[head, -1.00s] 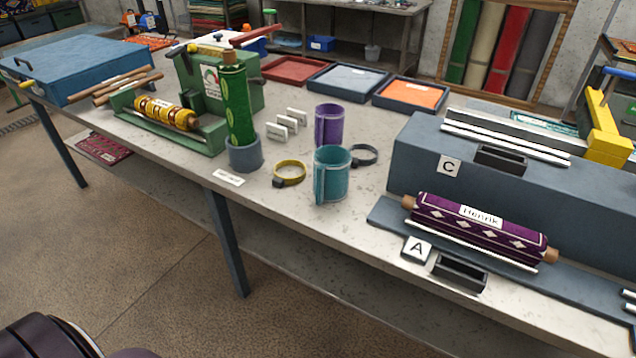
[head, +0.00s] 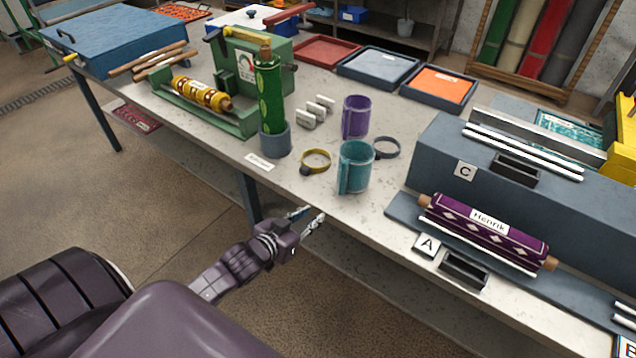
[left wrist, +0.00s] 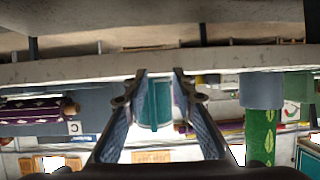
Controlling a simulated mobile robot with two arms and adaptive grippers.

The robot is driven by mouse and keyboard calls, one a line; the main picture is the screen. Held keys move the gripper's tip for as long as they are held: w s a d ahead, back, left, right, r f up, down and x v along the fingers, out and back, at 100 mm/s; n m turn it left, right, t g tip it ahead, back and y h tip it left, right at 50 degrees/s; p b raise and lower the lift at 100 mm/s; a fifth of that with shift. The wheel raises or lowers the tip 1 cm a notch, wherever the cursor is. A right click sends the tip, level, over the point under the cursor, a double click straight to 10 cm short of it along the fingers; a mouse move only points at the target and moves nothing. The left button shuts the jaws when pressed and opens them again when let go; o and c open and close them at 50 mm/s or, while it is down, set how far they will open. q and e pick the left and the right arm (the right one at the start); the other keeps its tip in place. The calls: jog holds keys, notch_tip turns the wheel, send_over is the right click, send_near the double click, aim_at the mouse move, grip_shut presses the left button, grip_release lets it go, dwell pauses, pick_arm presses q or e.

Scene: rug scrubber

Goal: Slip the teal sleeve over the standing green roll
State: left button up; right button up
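The teal sleeve (head: 356,168) stands upright on the table near its front edge. The green roll (head: 269,95) stands upright in a grey round holder (head: 276,140), to the left of the sleeve. My left gripper (head: 308,216) is open and empty, in front of the table's front edge and apart from the sleeve. In the left wrist view, whose picture is upside down, the teal sleeve (left wrist: 155,104) shows between the open fingers (left wrist: 158,78), and the green roll (left wrist: 261,135) is at the right. My right gripper is not in view.
A purple sleeve (head: 356,116) stands behind the teal one. A yellow ring clamp (head: 317,160) and a dark ring clamp (head: 388,149) lie beside it. A purple roll (head: 487,230) lies on a grey stand at right. White small blocks (head: 308,118) stand behind the clamps.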

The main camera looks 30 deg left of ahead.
pick_arm(q)
jog(key=t, duration=0.1)
send_near(342, 175)
jog(key=s, duration=0.1)
jog(key=shift+t+h, duration=0.3)
jog(key=shift+h, duration=0.1)
jog(key=b+x, duration=0.2)
jog(key=x, duration=0.1)
jog(key=f+b+x, duration=0.1)
jog(key=b+x, duration=0.1)
jog(key=x, duration=0.1)
jog(key=shift+a, duration=0.3)
jog(key=shift+x, duration=0.95)
jog(key=shift+b+x, duration=0.3)
jog(key=shift+x, duration=0.7)
jog(key=shift+r, duration=0.1)
jog(key=shift+c, duration=0.6)
grip_shut()
jog(key=shift+r, duration=0.15)
